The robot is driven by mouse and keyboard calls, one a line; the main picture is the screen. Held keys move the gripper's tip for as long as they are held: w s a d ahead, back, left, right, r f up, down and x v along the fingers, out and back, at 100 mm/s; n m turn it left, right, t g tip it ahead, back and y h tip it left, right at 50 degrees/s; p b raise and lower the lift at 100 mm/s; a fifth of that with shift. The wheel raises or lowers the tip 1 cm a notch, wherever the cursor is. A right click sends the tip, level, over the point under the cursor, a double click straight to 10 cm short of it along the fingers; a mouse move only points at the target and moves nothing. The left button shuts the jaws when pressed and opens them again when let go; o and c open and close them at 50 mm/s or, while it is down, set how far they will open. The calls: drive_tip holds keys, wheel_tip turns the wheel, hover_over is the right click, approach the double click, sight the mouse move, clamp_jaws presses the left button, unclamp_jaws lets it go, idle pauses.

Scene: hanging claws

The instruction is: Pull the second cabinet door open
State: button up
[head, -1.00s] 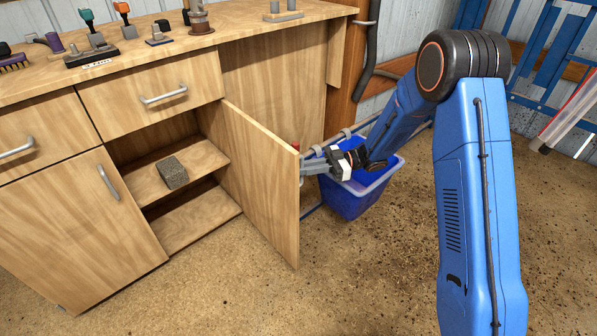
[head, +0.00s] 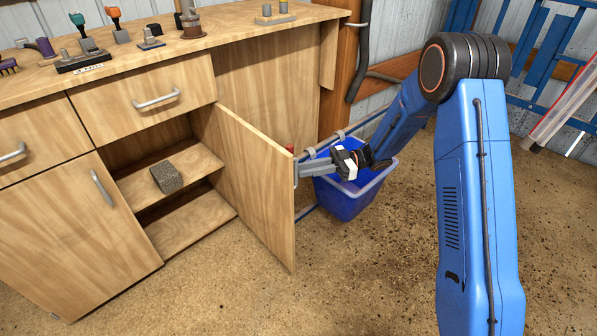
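The second cabinet door (head: 255,185) stands wide open, swung out from the wooden workbench toward the viewer. The compartment behind it shows a shelf with a grey block (head: 166,177) on it. My gripper (head: 306,168) is at the far side of the door, near its free edge. Its grey fingers reach left to that edge.
A blue bin (head: 352,195) stands on the floor just below my gripper. The first cabinet door (head: 75,235) is shut, and the drawer (head: 145,98) above the open compartment is shut. Tools stand on the bench top. The floor in front of the open door is clear.

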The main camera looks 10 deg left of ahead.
drive_tip(key=v, duration=1.3)
drive_tip(key=shift+d, duration=0.35)
drive_tip(key=shift+w+f, duration=0.1)
